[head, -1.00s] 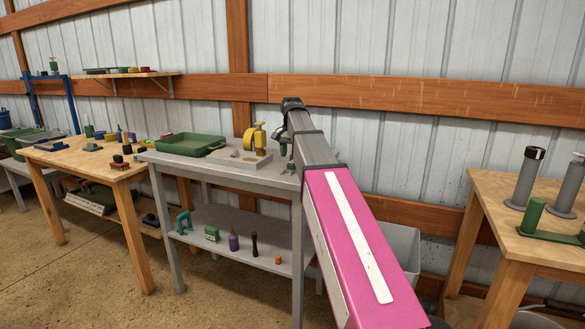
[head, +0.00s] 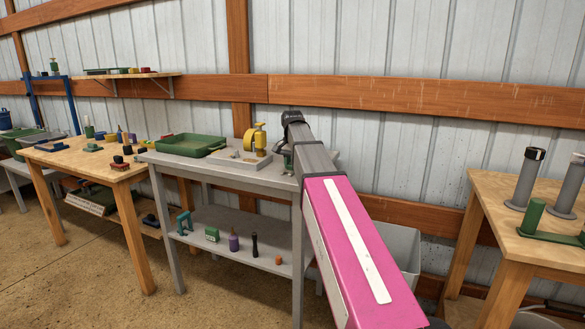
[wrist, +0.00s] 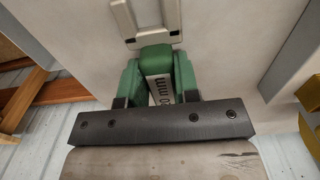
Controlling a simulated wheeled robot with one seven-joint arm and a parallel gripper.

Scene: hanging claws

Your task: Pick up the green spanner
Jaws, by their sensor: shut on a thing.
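The green spanner (wrist: 155,58) is between the fingers of my gripper (wrist: 157,82) in the wrist view, with a pale strip lettered "mm" on it. My gripper is shut on it, with a finger at each side. The spanner is close to the grey table top, and I cannot tell whether it touches it. Its far end is hard to make out. In the head view my arm hides most of the gripper and the spanner at the right end of the grey table (head: 215,168).
Another wooden table (head: 525,230) with grey cylinders is at the right.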

